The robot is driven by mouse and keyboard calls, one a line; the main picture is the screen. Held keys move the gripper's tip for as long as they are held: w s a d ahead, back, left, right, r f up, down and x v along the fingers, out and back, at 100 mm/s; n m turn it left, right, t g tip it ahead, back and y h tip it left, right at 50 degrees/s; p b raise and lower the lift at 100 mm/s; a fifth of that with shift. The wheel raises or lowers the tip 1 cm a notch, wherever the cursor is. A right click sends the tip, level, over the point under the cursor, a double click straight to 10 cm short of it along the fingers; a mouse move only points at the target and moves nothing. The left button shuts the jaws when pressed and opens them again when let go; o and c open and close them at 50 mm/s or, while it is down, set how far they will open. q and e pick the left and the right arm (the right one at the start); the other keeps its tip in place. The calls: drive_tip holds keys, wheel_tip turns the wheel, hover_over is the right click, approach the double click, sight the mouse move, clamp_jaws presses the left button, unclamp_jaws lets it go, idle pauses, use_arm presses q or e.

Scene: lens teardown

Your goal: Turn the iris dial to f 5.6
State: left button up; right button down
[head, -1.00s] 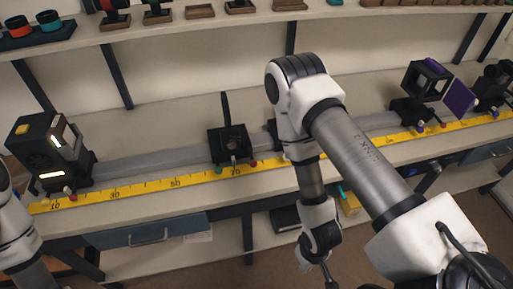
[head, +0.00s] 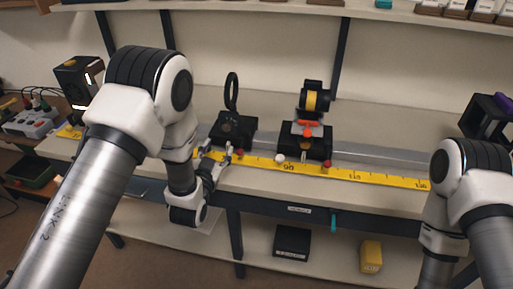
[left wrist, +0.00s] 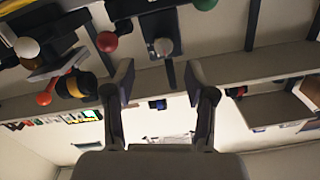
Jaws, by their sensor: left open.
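A black unit with a yellow band (head: 311,101) stands on a dark carriage on the rail, with an orange lever-like part (head: 307,131) in front. These yellow (left wrist: 84,86) and orange (left wrist: 47,97) parts also show at the left of the left wrist view. I cannot read any f-number or tell surely which part is the iris dial. My left gripper (head: 217,153) is open and empty at the bench's front edge, below and left of that unit, near the ring holder. Its fingers (left wrist: 158,80) stand apart in the left wrist view. My right gripper is out of view.
A black ring holder (head: 232,94) stands left of the banded unit. A yellow scale (head: 375,178) runs along the bench front, with a white knob (head: 280,159) and a red knob (head: 326,164) nearby. A shelf overhangs the back.

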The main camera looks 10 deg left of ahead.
sight(226, 129)
use_arm(q)
drive_tip(key=w, duration=0.8)
drive_tip(key=shift+w+a+r, duration=0.1)
drive_tip(key=shift+w+a, duration=0.05)
drive_tip(key=shift+w, duration=0.2)
drive_tip(key=shift+c, duration=1.1)
clamp_jaws()
